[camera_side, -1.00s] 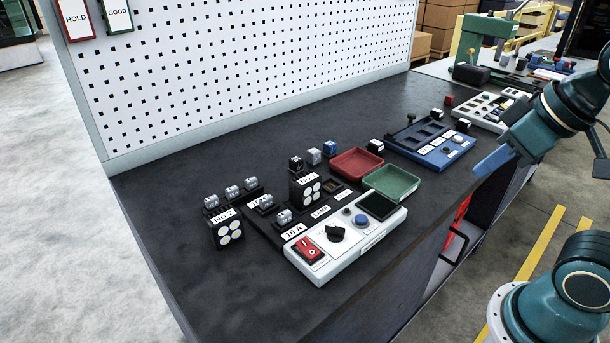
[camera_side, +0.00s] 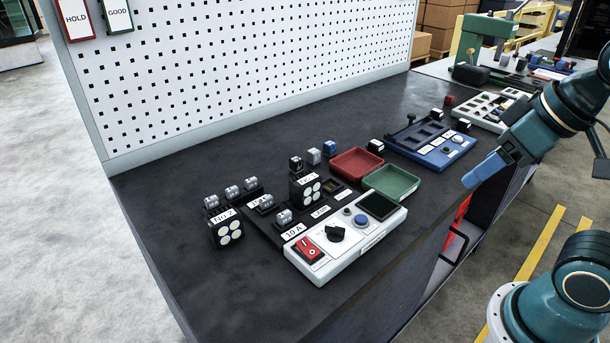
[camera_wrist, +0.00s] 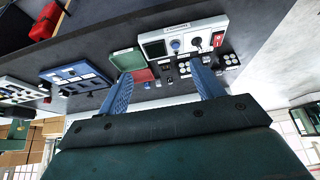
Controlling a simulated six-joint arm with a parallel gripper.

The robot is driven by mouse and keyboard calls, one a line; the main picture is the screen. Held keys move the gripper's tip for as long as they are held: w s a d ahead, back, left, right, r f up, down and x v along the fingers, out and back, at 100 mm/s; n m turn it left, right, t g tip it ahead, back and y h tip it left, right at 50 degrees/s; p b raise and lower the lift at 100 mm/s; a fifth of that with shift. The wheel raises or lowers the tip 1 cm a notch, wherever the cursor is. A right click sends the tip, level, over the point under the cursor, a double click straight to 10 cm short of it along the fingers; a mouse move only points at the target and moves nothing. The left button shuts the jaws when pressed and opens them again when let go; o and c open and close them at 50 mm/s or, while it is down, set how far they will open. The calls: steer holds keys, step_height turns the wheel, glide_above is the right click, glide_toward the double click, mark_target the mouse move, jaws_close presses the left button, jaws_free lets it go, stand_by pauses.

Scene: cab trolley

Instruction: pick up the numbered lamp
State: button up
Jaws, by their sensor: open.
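A black block-shaped lamp (camera_side: 228,230) with several round white lenses and a label that seems to read "No 2" stands at the left of the bench group. A similar lamp (camera_side: 309,189), its label hard to read, stands in the black fixture behind the white panel. In the wrist view, small lens clusters show at the upper right (camera_wrist: 230,59). My gripper (camera_side: 482,170) is over the bench's right edge, well apart from both lamps. In the wrist view its blue fingers (camera_wrist: 163,82) are spread with nothing between them.
Several small grey blocks stand near the lamps. A white pegboard (camera_side: 240,60) rises behind. The bench's front left is clear.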

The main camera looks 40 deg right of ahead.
steer(key=shift+w+r, duration=0.1)
steer(key=w+r+m+g, duration=0.1)
steer(key=w+r+m, duration=0.25)
steer(key=w, duration=0.45)
steer(key=m+g, duration=0.5)
steer(key=m, duration=1)
glide_above(304, 177)
step_height(304, 177, down, 11)
steer(key=shift+f+n, duration=0.15)
steer(key=shift+n, duration=0.1)
steer(key=shift+f, duration=0.1)
steer(key=shift+f, duration=4.2)
